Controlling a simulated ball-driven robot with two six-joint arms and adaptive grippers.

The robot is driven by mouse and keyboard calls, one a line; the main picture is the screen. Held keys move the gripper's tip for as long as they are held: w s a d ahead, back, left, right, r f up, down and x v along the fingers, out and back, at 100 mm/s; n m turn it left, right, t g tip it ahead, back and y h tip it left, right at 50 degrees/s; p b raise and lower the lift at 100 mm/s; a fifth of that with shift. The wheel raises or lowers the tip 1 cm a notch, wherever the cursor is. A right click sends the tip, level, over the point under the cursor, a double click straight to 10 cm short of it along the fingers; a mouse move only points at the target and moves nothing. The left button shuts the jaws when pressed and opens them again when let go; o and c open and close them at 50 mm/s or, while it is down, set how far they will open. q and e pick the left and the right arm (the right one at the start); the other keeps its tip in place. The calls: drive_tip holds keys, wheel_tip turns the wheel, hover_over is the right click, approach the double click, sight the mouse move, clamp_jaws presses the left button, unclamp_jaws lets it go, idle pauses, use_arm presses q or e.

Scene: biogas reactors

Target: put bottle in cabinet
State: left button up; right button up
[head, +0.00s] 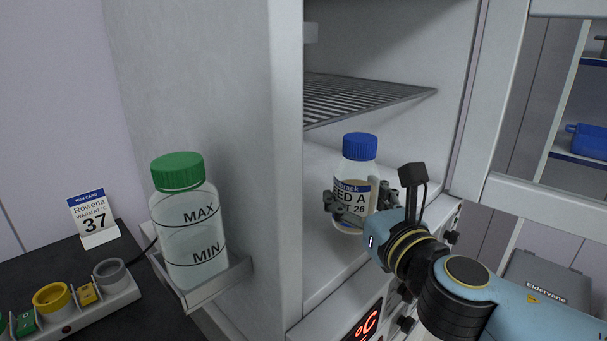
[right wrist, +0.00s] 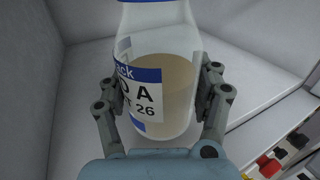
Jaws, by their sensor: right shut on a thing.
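A clear bottle (head: 359,162) with a blue cap, a white and blue label and tan liquid is held upright inside the open cabinet (head: 288,180), above or on its lower floor; I cannot tell if it touches. My right gripper (head: 352,205) is shut around the bottle's lower body. My left gripper is not in view.
A wire shelf (head: 365,97) spans the cabinet above the bottle. A green-capped bottle (head: 190,225) sits in a holder on the cabinet's left outer side. The open door (head: 548,194) stands at right. A dark bench (head: 50,270) holds a card and colored rings.

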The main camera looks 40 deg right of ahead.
drive_tip(key=x, duration=0.2)
drive_tip(key=p+x, duration=0.1)
drive_tip(key=x, duration=0.4)
drive_tip(key=shift+w+d+r, duration=0.2)
drive_tip(key=shift+r, duration=0.2)
drive_tip(key=x, duration=0.7)
drive_tip(key=shift+f+p, duration=0.25)
drive_tip(key=shift+p, duration=0.15)
drive_tip(key=shift+w, duration=0.2)
drive_tip(key=shift+w+d, duration=0.25)
drive_tip(key=shift+w, duration=0.25)
wheel_tip(320, 180, down, 3)
drive_tip(key=shift+f+b, duration=0.1)
drive_tip(key=shift+b, duration=0.7)
drive_tip(key=shift+f, duration=0.2)
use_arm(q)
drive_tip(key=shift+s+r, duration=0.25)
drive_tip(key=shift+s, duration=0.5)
use_arm(e)
drive_tip(key=shift+s, duration=0.1)
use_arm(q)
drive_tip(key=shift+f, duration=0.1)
